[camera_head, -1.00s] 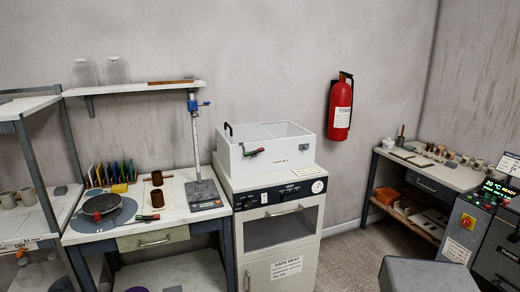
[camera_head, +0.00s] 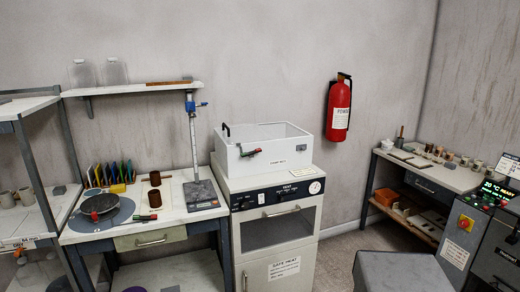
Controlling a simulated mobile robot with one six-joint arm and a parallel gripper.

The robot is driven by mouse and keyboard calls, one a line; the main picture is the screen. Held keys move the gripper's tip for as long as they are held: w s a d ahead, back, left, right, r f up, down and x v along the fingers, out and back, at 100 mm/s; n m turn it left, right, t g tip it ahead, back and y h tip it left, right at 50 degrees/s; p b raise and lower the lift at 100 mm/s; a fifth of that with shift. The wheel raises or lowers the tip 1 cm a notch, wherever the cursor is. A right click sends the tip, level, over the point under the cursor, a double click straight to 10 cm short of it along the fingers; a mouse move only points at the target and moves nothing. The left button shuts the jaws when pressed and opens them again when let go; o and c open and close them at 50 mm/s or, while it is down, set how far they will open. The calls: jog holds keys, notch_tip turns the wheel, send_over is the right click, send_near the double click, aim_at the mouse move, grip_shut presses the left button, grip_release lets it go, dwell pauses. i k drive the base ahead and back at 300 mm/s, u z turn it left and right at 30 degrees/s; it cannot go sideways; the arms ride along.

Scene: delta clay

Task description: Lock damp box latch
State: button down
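The white damp box (camera_head: 284,155) sits on top of a light cabinet in the middle of the view. At this size I cannot tell whether the latch is locked. A black handle-like part (camera_head: 226,129) stands up at the box's left rear edge. My gripper is not in view.
The cabinet (camera_head: 230,246) has a control panel, a window and a drawer handle. A workbench (camera_head: 178,209) with a height gauge, cups and a turntable is on the left. A red extinguisher (camera_head: 339,108) hangs on the wall. Another bench (camera_head: 455,178) stands right.

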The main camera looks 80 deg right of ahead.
aim_at(259, 151)
jog(key=u, duration=0.1)
jog(key=k, duration=1.45)
jog(key=z, duration=0.85)
jog(key=i, duration=1.15)
jog(key=z, duration=0.05)
